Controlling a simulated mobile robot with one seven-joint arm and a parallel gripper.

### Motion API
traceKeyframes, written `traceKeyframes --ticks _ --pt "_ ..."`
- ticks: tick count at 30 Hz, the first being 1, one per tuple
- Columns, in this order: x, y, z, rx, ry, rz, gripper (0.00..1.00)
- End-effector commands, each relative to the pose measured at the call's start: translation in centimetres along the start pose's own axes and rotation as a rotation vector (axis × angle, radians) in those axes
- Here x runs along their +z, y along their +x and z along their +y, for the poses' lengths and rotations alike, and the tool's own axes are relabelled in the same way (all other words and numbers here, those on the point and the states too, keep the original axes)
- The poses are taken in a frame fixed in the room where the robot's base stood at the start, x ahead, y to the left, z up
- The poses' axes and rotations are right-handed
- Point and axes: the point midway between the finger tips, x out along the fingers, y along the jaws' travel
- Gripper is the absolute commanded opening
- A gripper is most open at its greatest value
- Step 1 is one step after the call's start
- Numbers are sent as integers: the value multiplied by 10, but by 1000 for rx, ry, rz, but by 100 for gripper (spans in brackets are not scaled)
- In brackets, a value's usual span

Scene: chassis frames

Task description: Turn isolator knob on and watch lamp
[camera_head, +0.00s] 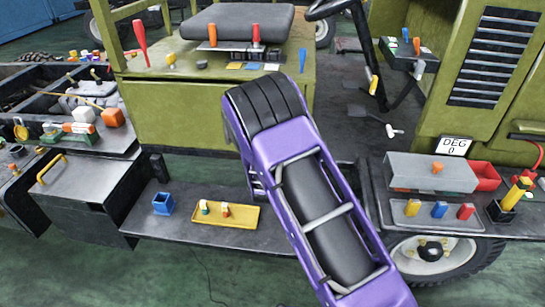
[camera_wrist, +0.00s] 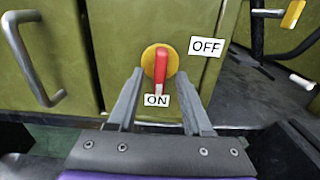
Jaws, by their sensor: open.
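The isolator knob (camera_wrist: 161,62) is a red handle on a yellow disc on the green panel, in the wrist view. Its handle points down, with its lower end at the ON label (camera_wrist: 151,100). The OFF label (camera_wrist: 206,47) is up to the right. My gripper (camera_wrist: 160,76) is open, with one finger on each side of the handle; I cannot tell whether either touches it. In the head view my purple arm hides the knob and gripper. I cannot make out which thing is the lamp.
A metal handle (camera_wrist: 28,58) stands out from the panel at left. In the head view, a yellow tray (camera_head: 240,213) and blue box (camera_head: 163,204) sit on the dark step left of my arm. A grey box (camera_head: 420,172) stands right of it.

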Motion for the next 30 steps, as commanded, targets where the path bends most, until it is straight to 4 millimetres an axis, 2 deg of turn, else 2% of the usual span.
traceKeyframes --ticks 3,9,15,21,30 --pt "0 -31 2 4 0 3 50" --pt "0 -81 1 2 0 3 50" --pt "0 -121 1 3 -1 1 50" --pt "0 -141 1 2 2 0 50" --pt "1 -145 0 0 2 -1 50"
